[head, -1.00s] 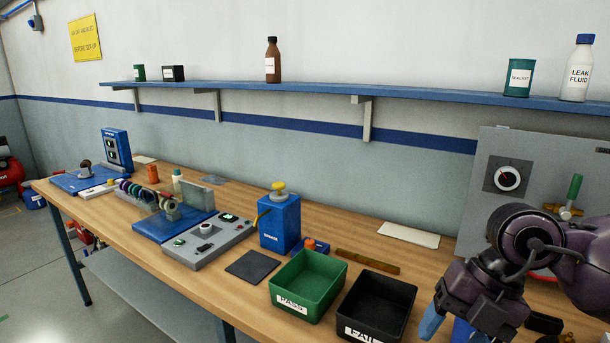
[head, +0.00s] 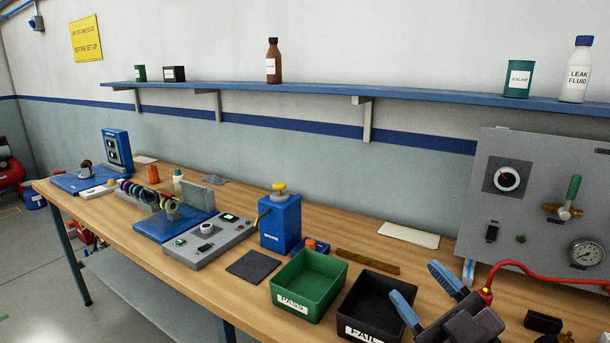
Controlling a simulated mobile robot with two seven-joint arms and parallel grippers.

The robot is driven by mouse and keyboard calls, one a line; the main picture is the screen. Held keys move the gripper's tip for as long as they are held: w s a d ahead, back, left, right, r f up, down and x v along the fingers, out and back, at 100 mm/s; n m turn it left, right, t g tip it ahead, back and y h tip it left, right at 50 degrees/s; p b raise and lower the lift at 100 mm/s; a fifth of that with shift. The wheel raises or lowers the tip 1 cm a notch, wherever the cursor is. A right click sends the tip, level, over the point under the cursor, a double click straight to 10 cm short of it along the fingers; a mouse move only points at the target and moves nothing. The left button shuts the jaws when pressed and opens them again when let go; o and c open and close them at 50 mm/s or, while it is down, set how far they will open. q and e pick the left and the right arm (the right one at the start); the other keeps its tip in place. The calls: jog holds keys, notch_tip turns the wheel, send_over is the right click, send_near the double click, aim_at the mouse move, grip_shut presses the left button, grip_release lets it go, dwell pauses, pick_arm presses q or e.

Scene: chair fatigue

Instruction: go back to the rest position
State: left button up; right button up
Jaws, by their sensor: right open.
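My right gripper (head: 425,296) shows at the lower right of the head view, over the bench beside the black FAIL bin (head: 382,291). Its two blue-tipped fingers are spread apart with nothing between them. Part of its dark body is cut off by the bottom edge of the picture. My left gripper is not in view.
A green PASS bin (head: 334,303) stands left of the FAIL bin. A grey panel (head: 530,160) with a gauge and a red hose (head: 530,275) is behind at right. A blue dispenser (head: 281,226) and a grey control box (head: 205,248) stand on the wooden bench (head: 130,235).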

jog(key=s+d+f+m+g+h, duration=0.35)
jog(key=d+f+m+h, duration=0.7)
jog(key=f+h, duration=0.4)
jog(key=s+d+f+m+g+y, duration=0.1)
jog(key=s+f+m+g, duration=0.1)
jog(key=s+f+g, duration=1.25)
jog(key=w+f+t, duration=0.4)
jog(key=f+t, duration=0.6)
jog(key=shift+f+n+y, duration=0.25)
jog(key=shift+n+y, duration=0.1)
jog(key=shift+y, duration=0.1)
jog(key=shift+w+d, duration=0.1)
